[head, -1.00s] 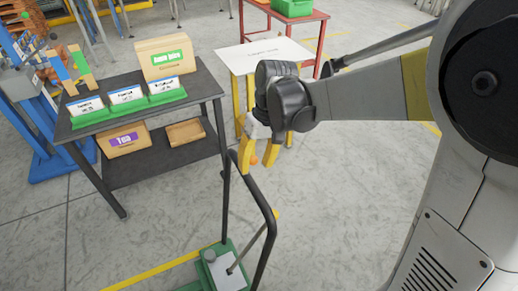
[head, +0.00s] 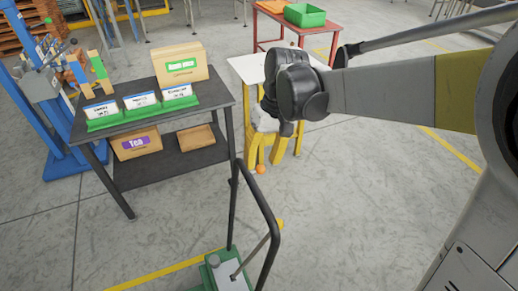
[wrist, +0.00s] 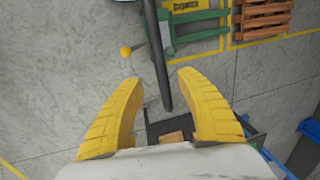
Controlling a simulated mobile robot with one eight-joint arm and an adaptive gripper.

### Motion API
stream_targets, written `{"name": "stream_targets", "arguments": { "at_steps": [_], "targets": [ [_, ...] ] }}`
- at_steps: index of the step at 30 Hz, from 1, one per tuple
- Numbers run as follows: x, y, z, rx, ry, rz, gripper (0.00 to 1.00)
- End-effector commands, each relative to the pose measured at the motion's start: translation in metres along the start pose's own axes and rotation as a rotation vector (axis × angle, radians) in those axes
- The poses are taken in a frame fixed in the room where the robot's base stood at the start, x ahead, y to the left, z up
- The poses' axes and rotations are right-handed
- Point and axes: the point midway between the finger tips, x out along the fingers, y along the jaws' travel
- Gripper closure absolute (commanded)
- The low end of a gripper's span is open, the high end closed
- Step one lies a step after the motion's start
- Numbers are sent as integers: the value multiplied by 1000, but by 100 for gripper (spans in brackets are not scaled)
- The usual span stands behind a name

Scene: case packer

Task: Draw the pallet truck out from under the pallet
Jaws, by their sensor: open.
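The pallet truck's black loop handle (head: 262,205) stands upright at the lower middle of the head view, above its green base (head: 232,275). My gripper (head: 256,163) has yellow fingers and is just above and beside the top of the handle in that view. In the wrist view my gripper (wrist: 159,77) is open, and the black handle (wrist: 158,50) shows between its fingers without visible contact. The truck's green body (wrist: 195,28) lies beyond, close to a wooden pallet (wrist: 262,18). How far the forks reach under the pallet is hidden.
A dark shelf table (head: 215,95) with boxes and green trays stands left of the handle. A white-topped table (head: 243,68) with yellow legs is behind my gripper. A red table (head: 268,8) stands farther back. Grey floor at the right of the handle is clear.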

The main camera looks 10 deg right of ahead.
Motion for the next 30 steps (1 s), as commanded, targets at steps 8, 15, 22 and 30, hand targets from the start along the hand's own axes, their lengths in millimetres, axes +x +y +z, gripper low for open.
{"name": "stream_targets", "arguments": {
  "at_steps": [8, 15, 22, 30],
  "targets": [
    [42, 1, 0, 1, 0, 0, 56],
    [88, 1, 0, 1, 0, 0, 56],
    [107, 1, 0, 2, 0, 0, 56],
    [108, 0, 0, 2, 0, 0, 56]
  ]
}}
